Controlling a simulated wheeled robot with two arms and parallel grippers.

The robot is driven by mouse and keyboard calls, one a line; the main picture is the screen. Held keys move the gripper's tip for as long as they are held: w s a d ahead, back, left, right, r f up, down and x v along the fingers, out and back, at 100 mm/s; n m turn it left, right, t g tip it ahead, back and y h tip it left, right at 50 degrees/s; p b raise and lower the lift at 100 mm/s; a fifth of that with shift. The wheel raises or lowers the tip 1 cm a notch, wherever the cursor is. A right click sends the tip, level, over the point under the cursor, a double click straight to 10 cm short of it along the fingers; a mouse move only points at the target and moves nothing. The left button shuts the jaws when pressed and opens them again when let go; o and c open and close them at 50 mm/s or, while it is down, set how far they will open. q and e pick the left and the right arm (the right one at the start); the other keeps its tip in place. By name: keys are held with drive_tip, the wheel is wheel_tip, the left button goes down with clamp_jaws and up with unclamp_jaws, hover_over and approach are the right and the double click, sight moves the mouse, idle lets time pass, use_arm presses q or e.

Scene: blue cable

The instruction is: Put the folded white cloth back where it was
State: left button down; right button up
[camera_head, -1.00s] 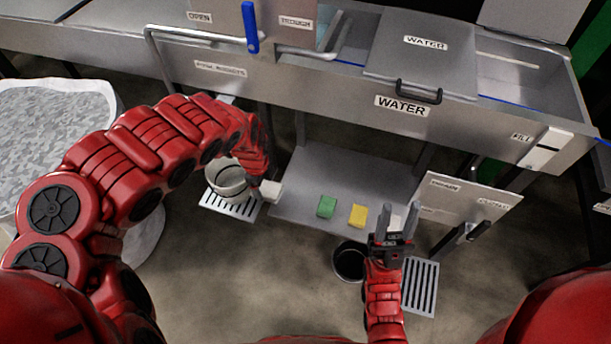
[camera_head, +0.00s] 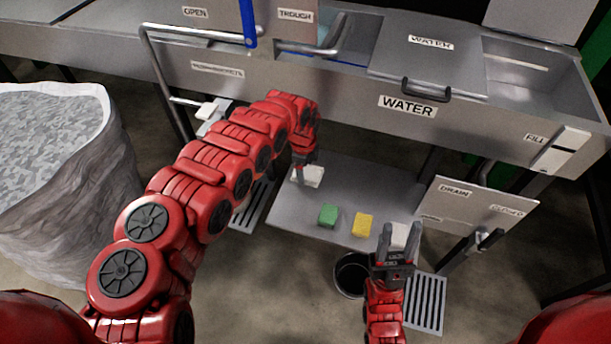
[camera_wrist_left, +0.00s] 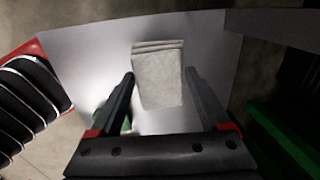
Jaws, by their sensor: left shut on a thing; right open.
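The folded white cloth (camera_head: 312,177) is at the tip of my left gripper (camera_head: 304,166), over the left part of the grey lower shelf (camera_head: 300,218). In the left wrist view the cloth (camera_wrist_left: 158,80) lies between the two fingers, its layered folded edge at the top. My left gripper is shut on it. I cannot tell whether the cloth touches the shelf. My right gripper (camera_head: 397,243) is open and empty, its fingers pointing up, in front of the shelf's right end.
A green sponge (camera_head: 328,215), a yellow sponge (camera_head: 362,224) and a partly hidden white block (camera_head: 401,234) are in a row on the shelf. A black bucket (camera_head: 351,275) stands in front. The trough with its WATER lid (camera_head: 428,60) overhangs the shelf. A DRAIN panel (camera_head: 478,205) is at right.

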sight(305, 171)
use_arm(q)
drive_tip(key=shift+d+f, duration=0.15)
drive_tip(key=shift+f, duration=0.15)
wheel_tip(305, 171, down, 2)
drive_tip(key=shift+f, duration=0.2)
drive_tip(key=shift+w+f, duration=0.1)
drive_tip(key=shift+f, duration=0.2)
drive_tip(key=shift+f, duration=0.1)
unclamp_jaws()
